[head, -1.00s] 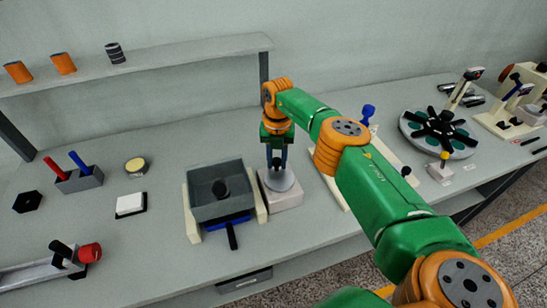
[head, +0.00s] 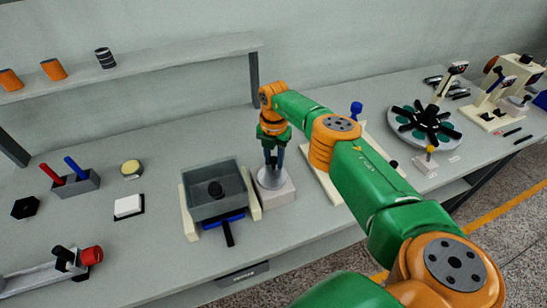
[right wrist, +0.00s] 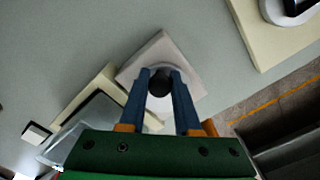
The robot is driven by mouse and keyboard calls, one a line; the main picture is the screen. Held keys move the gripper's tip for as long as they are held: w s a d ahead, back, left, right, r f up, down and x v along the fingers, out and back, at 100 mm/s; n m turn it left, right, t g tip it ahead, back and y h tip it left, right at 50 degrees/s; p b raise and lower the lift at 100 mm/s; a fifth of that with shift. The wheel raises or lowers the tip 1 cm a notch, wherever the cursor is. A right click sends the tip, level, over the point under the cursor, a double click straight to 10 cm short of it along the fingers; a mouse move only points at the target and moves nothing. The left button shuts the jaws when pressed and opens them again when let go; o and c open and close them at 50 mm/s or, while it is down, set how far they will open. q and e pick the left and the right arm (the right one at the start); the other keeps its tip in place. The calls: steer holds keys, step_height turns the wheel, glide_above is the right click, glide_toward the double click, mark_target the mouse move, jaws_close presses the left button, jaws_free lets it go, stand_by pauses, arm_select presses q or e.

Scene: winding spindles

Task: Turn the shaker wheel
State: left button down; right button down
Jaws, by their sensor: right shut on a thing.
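The shaker wheel is a grey disc (head: 268,179) on a pale block (head: 277,196), just right of the grey shaker tray (head: 212,192). A dark knob (right wrist: 160,82) stands up from the wheel in the right wrist view. My right gripper (head: 273,161) comes down over the wheel from above. Its blue fingers (right wrist: 160,80) are shut on the knob, one on each side. The fingers and wrist hide part of the wheel. My left gripper is not in view.
The tray sits between cream rails, with a dark handle (head: 229,235) in front. A white pad (head: 128,206) and a grey holder with red and blue sticks (head: 77,185) stand left. A round carousel (head: 425,128) stands right. A shelf (head: 150,63) runs behind.

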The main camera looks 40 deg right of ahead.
steer(key=c, duration=0.6)
jaws_free()
steer(key=shift+r, duration=0.15)
step_height(320, 180, up, 7)
steer(key=shift+a+f+b, duration=0.1)
steer(key=shift+b, duration=0.3)
steer(key=shift+s, duration=0.1)
